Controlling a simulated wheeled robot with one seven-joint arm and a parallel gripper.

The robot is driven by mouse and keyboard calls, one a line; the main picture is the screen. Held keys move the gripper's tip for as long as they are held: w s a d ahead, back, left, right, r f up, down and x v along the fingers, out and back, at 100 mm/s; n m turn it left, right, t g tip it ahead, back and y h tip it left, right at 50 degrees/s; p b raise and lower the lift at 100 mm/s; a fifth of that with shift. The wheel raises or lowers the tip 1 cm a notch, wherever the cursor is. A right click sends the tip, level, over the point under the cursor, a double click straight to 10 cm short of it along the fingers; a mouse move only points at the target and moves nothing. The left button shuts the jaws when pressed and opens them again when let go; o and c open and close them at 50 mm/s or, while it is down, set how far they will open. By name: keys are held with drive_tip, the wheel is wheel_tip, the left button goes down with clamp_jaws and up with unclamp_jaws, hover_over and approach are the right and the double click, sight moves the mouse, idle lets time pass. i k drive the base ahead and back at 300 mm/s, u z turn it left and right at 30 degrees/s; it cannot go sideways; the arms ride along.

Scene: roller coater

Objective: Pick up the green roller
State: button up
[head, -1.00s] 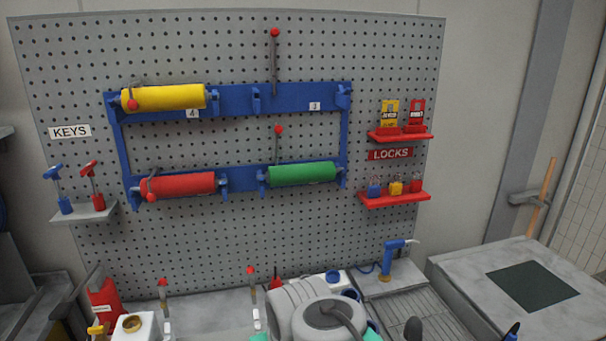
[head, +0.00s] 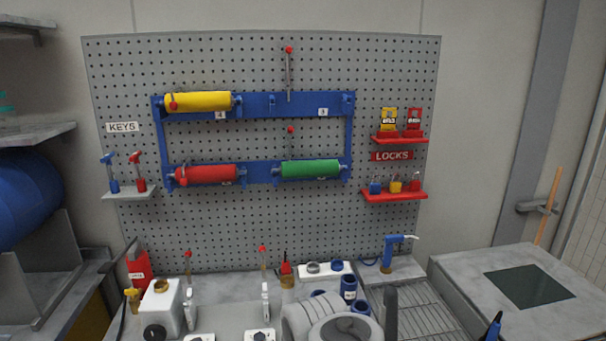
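The green roller (head: 310,168) lies level in the lower right place of the blue rack (head: 255,104) on the pegboard, held at its ends by blue brackets. A red-tipped lever (head: 291,141) stands upright just behind and above it. Grey rounded links of my arm show at the bottom centre, well below the roller and apart from it. My gripper cannot be made out in the head view.
A red roller (head: 206,175) and a yellow roller (head: 198,101) sit in other rack places; the upper right place is empty. Red lock shelves (head: 394,195) stick out to the right. Bottles, dark blue jars (head: 348,287) and red-tipped levers crowd the bench below.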

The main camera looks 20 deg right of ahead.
sight(322, 168)
drive_tip(key=u, duration=3.2)
drive_tip(key=k, duration=0.6)
drive_tip(key=z, duration=1.55)
drive_tip(key=i, duration=0.5)
drive_tip(key=z, duration=0.05)
